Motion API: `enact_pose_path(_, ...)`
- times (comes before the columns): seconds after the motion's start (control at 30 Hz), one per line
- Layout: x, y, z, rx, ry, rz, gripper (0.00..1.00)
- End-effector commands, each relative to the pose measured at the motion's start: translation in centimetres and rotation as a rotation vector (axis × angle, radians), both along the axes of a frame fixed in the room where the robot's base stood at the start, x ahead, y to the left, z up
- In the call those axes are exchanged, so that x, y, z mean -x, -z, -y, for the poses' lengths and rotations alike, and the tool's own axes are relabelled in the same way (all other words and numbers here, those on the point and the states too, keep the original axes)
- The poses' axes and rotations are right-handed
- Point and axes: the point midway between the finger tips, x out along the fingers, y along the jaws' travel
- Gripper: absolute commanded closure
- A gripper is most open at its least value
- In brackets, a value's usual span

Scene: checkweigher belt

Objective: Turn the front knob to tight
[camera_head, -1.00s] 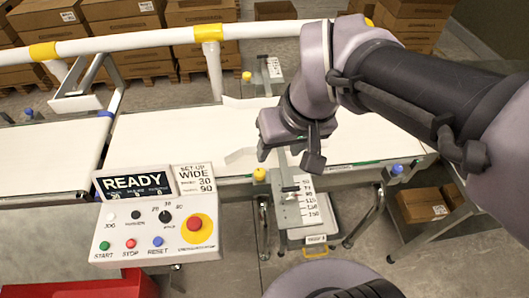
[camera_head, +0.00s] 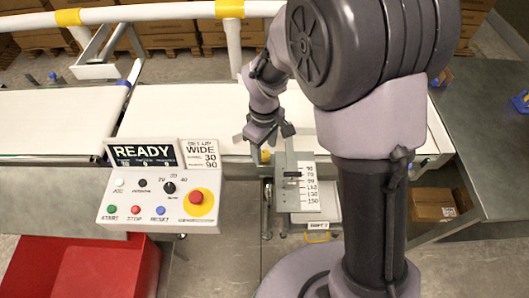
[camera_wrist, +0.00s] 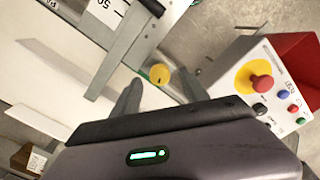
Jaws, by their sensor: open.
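The front knob is yellow and sits at the near edge of the belt, beside the guide's scale plate. In the head view the knob (camera_head: 265,156) shows just under my gripper (camera_head: 267,140), partly covered by it. In the wrist view the knob (camera_wrist: 159,74) is round with a dark mark on its face. It lies just beyond the fingertips of my gripper (camera_wrist: 158,88), roughly between the two fingers. The fingers are apart and nothing is held. I cannot tell the exact distance to the knob.
The control panel (camera_head: 162,188) stands left of the knob, with its screen reading READY and a set-up card reading WIDE, 30 and 90. The scale plate (camera_head: 308,188) is right of the knob. A red bin (camera_head: 100,268) is at lower left. A grey table (camera_head: 490,140) is at right.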

Motion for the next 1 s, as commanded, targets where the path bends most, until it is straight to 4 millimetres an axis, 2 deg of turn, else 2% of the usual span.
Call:
enact_pose_path(0.03,0.04,0.94,0.02,0.001,0.000,-0.002,0.48)
enact_pose_path(0.1,0.03,1.49,0.02,0.001,0.000,-0.001,0.48)
enact_pose_path(0.4,0.01,1.74,0.02,0.000,0.000,0.000,0.48)
enact_pose_path(0.47,0.01,1.74,0.02,0.000,0.000,0.000,0.58)
enact_pose_path(0.67,0.01,1.73,0.02,0.000,0.000,0.000,0.97)
enact_pose_path(0.7,0.01,1.73,0.02,0.000,0.000,0.000,1.00)
enact_pose_path(1.0,0.01,1.73,0.02,0.000,0.035,0.000,1.00)
